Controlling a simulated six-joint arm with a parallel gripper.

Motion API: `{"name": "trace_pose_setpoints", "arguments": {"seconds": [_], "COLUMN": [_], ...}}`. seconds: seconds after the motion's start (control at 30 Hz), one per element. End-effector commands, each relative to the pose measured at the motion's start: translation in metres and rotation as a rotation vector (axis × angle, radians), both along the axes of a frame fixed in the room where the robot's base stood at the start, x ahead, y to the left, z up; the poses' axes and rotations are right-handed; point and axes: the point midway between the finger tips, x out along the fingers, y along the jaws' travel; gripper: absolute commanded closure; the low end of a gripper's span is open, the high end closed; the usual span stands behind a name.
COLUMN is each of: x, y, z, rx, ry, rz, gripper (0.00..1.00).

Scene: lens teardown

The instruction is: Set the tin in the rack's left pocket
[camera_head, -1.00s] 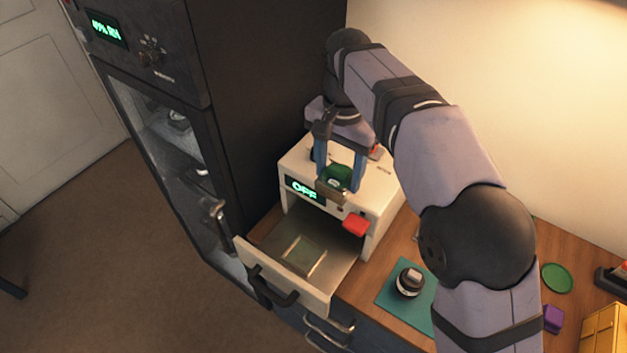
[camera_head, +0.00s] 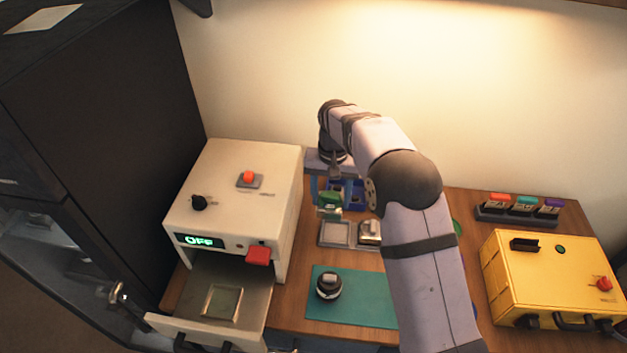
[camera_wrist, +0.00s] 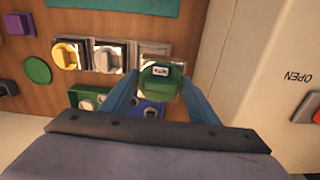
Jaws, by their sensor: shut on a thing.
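A green tin (camera_head: 329,205) with a small white label is held up between the blue fingers of my gripper (camera_head: 328,198). In the wrist view the tin (camera_wrist: 160,83) sits between the fingertips and hides part of what is below. The metal rack's left pocket (camera_head: 335,234) is empty in the head view, just in front of the tin in the picture. A silver tin (camera_head: 369,231) fills the middle pocket. In the wrist view the silver tin (camera_wrist: 107,57) and a gold tin (camera_wrist: 66,54) sit in the rack; my arm hides the gold one in the head view.
A white box (camera_head: 235,200) with an open drawer (camera_head: 240,305) stands left of the rack. A teal mat (camera_head: 365,300) carries a lens part (camera_head: 329,284) in front. Blue (camera_wrist: 150,109) and green (camera_wrist: 88,96) bins lie behind the rack. A yellow box (camera_head: 550,275) stands at right.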

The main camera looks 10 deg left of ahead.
Motion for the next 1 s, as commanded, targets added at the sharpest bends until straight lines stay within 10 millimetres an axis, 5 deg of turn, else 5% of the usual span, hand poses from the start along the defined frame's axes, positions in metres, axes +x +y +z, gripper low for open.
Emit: {"name": "trace_pose_setpoints", "arguments": {"seconds": [0.2,1.0], "x": [0.008,0.009], "y": [-0.018,-0.021], "z": [-0.033,-0.072], "rx": [0.000,0.001], "ry": [0.000,-0.002], "rz": [0.029,0.036], "gripper": [0.68,0.68]}}
